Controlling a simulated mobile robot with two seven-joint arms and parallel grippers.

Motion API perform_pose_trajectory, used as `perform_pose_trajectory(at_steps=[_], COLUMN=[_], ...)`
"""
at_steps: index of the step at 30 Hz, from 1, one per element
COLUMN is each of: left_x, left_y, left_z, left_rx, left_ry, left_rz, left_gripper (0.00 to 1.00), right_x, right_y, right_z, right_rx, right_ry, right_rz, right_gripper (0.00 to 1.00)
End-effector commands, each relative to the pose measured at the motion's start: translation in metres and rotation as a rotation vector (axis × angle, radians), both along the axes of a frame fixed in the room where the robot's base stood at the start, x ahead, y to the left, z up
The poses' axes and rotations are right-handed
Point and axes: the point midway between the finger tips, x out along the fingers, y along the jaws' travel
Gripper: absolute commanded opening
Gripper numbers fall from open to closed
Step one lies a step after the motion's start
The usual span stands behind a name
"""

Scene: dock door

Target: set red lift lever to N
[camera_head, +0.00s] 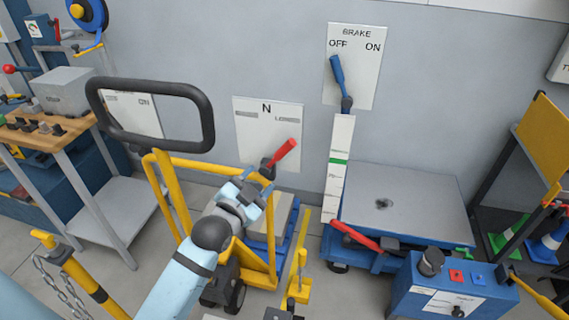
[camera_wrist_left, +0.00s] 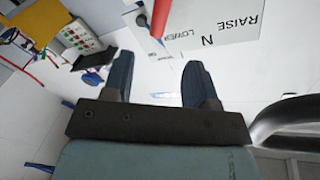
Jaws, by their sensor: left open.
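The red lift lever (camera_head: 285,152) rises from a dark pivot in front of a white label plate (camera_head: 267,118) marked N at the top centre. It tilts up and right, toward the plate's right-hand word. In the left wrist view the red lever (camera_wrist_left: 159,18) shows at the top, by the word LOWER; the plate (camera_wrist_left: 225,25) also reads N and RAISE. My left gripper (camera_head: 256,184) is just below and left of the lever. In the wrist view its fingers (camera_wrist_left: 159,63) are spread, with nothing between them; the lever appears beyond the tips. My right gripper is not in view.
A yellow cart frame with a black loop handle (camera_head: 150,82) stands close to my left arm. A blue control box (camera_head: 450,290) and a yellow post (camera_head: 300,280) stand in front.

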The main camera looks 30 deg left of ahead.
Motion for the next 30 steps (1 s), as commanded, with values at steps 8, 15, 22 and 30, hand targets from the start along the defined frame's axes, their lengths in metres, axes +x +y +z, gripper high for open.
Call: perform_pose_trajectory(at_steps=[8,15,22,30], left_x=[0.041,0.093,0.126,0.136], left_y=[0.001,0.002,0.002,0.002], left_z=[0.002,0.001,0.001,0.001], left_rx=[0.002,0.001,0.002,0.001], left_ry=[-0.005,-0.004,-0.002,-0.001], left_rz=[0.002,0.000,0.001,0.000], left_gripper=[0.53,0.53,0.53,0.53], right_x=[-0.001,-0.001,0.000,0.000], right_y=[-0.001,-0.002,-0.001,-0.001], right_z=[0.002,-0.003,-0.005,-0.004], right_rx=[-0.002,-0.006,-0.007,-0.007], right_ry=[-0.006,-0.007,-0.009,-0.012], right_rz=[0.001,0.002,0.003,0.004], right_gripper=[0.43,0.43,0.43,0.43])
